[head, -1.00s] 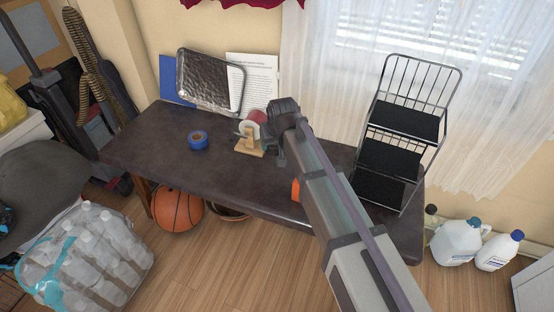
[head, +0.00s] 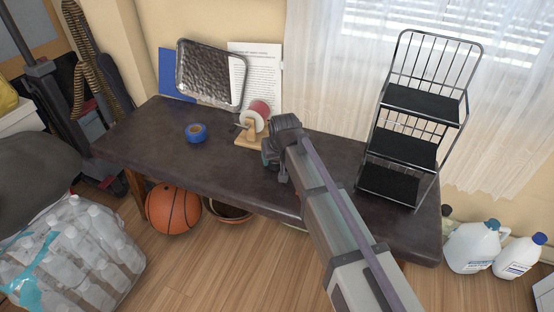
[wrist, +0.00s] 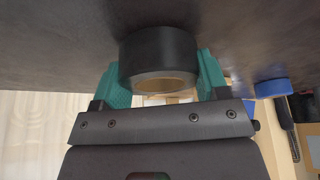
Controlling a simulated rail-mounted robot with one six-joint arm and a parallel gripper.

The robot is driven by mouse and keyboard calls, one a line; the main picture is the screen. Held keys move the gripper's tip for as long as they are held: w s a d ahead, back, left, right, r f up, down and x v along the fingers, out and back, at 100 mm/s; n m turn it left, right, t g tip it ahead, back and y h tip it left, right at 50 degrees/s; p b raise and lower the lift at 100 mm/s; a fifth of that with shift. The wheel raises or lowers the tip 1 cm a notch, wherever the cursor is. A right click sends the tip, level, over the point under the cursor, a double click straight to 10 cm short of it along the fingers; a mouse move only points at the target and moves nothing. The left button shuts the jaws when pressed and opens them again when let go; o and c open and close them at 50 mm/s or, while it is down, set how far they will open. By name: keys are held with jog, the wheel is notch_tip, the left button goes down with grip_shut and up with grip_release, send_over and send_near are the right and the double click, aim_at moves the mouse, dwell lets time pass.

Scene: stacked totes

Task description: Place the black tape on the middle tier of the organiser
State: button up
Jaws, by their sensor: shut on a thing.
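The black tape (wrist: 160,54) shows in the wrist view as a thick black roll with a tan core. My gripper (wrist: 162,80) is shut on it, one teal finger on each side. In the head view my gripper (head: 270,155) is over the table, just right of the tape dispenser, and my arm hides the black tape there. The organiser (head: 418,120) is a black wire rack with three stepped tiers at the table's right end. Its middle tier (head: 403,148) looks empty, and my gripper is well left of it.
The dark table (head: 140,130) holds a blue tape roll (head: 196,133) and a wooden dispenser (head: 250,138) with a red and white roll. A metal tray (head: 210,75) leans on the back wall. The tabletop between my arm and the organiser looks mostly clear.

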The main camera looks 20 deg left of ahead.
jog(key=shift+f, duration=0.25)
jog(key=o, duration=0.9)
jog(key=shift+r, duration=0.1)
jog(key=shift+r, duration=0.3)
jog(key=p+v, duration=1.1)
jog(key=v, duration=0.1)
jog(key=shift+p, duration=0.35)
jog(key=shift+o, duration=0.8)
jog(key=shift+f, duration=0.15)
